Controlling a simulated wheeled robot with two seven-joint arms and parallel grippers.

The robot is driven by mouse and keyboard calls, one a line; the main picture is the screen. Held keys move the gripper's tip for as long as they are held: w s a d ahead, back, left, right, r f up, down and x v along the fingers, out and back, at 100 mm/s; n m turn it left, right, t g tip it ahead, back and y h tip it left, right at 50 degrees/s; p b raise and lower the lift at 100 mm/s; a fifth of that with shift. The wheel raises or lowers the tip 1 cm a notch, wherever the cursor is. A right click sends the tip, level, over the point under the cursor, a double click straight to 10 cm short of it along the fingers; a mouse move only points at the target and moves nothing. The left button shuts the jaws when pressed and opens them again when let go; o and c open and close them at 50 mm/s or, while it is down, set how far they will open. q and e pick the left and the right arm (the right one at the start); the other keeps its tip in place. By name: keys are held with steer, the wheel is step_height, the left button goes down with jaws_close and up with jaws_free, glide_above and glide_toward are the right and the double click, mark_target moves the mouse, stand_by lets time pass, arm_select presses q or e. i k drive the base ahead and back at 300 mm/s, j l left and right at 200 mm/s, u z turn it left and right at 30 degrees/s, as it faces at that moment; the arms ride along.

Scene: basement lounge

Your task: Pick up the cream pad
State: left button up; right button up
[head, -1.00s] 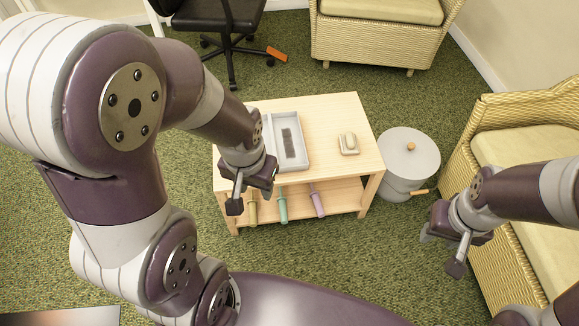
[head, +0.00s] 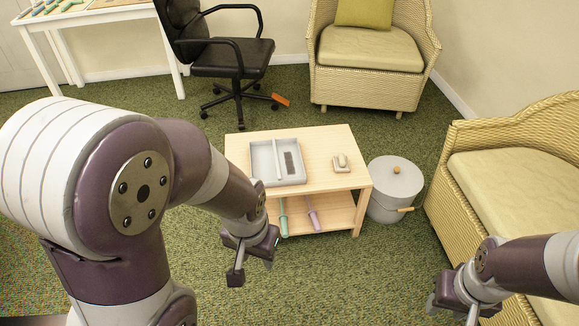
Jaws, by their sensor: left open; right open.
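The cream pad (head: 341,167) is a small, pale, rounded block lying on the right part of the low wooden table's top (head: 318,142). Nothing touches it from above. My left gripper (head: 253,268) hangs open and empty in front of the table's left front, below and to the left of the pad in the picture. My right gripper (head: 453,310) is open and empty at the lower right, over the carpet, well away from the pad. Part of it is cut off by the picture's bottom edge.
A grey divided tray (head: 263,162) with a dark strip is left of the pad. Green and lilac handled tools (head: 314,214) rest on the lower shelf. A grey lidded bin (head: 385,190) stands right of the table, wicker armchairs (head: 375,90) beyond. Carpet in front is clear.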

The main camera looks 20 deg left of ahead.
mark_target(341, 164)
steer(key=i+l+u, duration=0.1)
steer(key=i, duration=0.4)
steer(key=i+l, duration=0.2)
steer(key=i, duration=0.3)
steer(key=i+l+u, duration=0.15)
steer(key=i, duration=0.3)
steer(key=i+l+u, duration=0.1)
steer(key=i+l, duration=0.15)
steer(key=i, duration=0.25)
